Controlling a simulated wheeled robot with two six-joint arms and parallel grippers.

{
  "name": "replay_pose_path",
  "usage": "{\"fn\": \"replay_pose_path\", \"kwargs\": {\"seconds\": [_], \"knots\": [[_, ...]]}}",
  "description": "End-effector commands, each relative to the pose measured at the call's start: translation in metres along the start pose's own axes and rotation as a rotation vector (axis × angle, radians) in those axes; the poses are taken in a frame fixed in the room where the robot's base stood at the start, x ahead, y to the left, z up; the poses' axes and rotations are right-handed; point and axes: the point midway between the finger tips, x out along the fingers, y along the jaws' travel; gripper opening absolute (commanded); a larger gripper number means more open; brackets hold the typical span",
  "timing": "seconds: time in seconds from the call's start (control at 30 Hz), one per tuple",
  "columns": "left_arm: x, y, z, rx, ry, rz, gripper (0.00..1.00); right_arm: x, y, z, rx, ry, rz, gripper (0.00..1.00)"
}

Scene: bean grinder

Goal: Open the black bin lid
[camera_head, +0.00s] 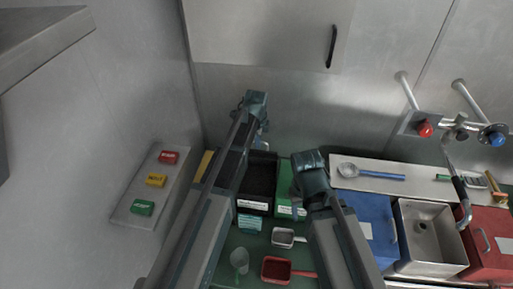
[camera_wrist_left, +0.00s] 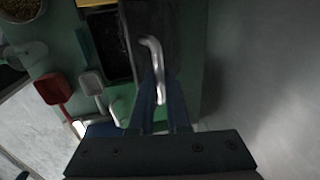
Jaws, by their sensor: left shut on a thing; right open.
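The black bin (camera_head: 262,172) stands open at the back of the counter, with a dark, grainy inside. The inside also shows in the left wrist view (camera_wrist_left: 108,42). Its dark lid (camera_wrist_left: 172,22) is raised beside the opening in the left wrist view; my left arm hides much of that area in the head view. The lid's bent metal handle (camera_wrist_left: 153,55) is at the fingers of my left gripper (camera_wrist_left: 157,105), which is shut on it. My right gripper (camera_head: 295,200) is open, over the green bin (camera_head: 285,175); its fingertips are hard to make out.
A yellow bin (camera_head: 204,166) is left of the black bin. A blue bin (camera_head: 372,222), a sink (camera_head: 428,232) and a red bin (camera_head: 492,245) stand right. A grey scoop (camera_head: 283,237), red scoop (camera_head: 276,269) and clear cup (camera_head: 239,259) lie in front.

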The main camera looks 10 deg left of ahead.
Motion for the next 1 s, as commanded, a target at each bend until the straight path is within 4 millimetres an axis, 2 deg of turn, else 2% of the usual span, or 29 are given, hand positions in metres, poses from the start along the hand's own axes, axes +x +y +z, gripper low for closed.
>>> {"fn": "replay_pose_path", "kwargs": {"seconds": [0.03,0.2,0.5,0.7,1.0], "knots": [[-0.005,-0.015,0.000,0.000,0.000,0.000,0.00,-0.008,0.001,0.000,-0.001,0.000,0.000,0.50],[-0.007,-0.049,0.000,-0.001,0.000,0.001,0.00,-0.017,0.002,0.001,-0.001,-0.001,0.000,0.50],[0.001,-0.100,0.000,-0.001,0.000,0.002,0.00,-0.019,0.002,0.001,0.000,-0.001,0.000,0.50],[0.009,-0.124,0.001,0.000,0.000,0.003,0.00,-0.015,0.001,0.001,-0.001,-0.001,0.000,0.50],[0.018,-0.143,0.001,0.000,0.000,0.003,0.00,-0.011,0.001,0.001,-0.001,0.000,0.000,0.50]]}}
